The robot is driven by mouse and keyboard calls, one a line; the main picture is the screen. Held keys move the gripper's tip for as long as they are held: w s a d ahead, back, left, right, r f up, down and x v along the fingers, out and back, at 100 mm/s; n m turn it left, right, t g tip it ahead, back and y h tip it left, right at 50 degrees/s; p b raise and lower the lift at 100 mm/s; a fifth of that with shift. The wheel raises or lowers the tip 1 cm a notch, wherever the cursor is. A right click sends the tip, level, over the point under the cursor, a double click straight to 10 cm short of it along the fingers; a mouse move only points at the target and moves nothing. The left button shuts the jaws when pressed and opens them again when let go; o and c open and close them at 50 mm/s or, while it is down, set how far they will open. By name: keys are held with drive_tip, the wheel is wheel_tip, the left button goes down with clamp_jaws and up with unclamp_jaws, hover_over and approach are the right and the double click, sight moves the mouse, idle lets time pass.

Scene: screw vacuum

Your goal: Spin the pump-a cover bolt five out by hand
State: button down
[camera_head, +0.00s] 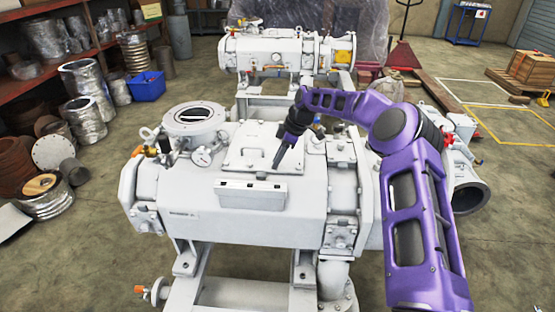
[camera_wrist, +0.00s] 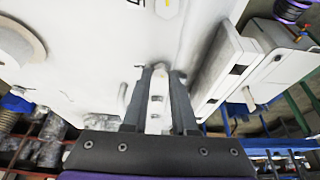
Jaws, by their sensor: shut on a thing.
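The white vacuum pump (camera_head: 160,192) fills the middle of the head view. A flat square cover (camera_head: 245,158) with bolts around its edge sits on its top. My gripper (camera_head: 277,162) points down at the cover's front right part. In the wrist view my gripper (camera_wrist: 161,70) has its two dark fingers close together, with a small pale piece (camera_wrist: 158,72) between the tips. This looks like a cover bolt; its number cannot be read, and the fingers hide most of it. I cannot tell how far it stands out of the cover.
A white box (camera_head: 250,194) is fixed on the pump's front, below the cover. A round open flange (camera_head: 195,118) rises at left. A second pump (camera_head: 275,55) stands behind. Shelves and metal parts line the left; a blue bin (camera_head: 146,85) is there.

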idle(0.4)
drive_tip(key=c, duration=0.7)
unclamp_jaws()
drive_tip(key=v, duration=1.7)
drive_tip(key=shift+r, duration=0.25)
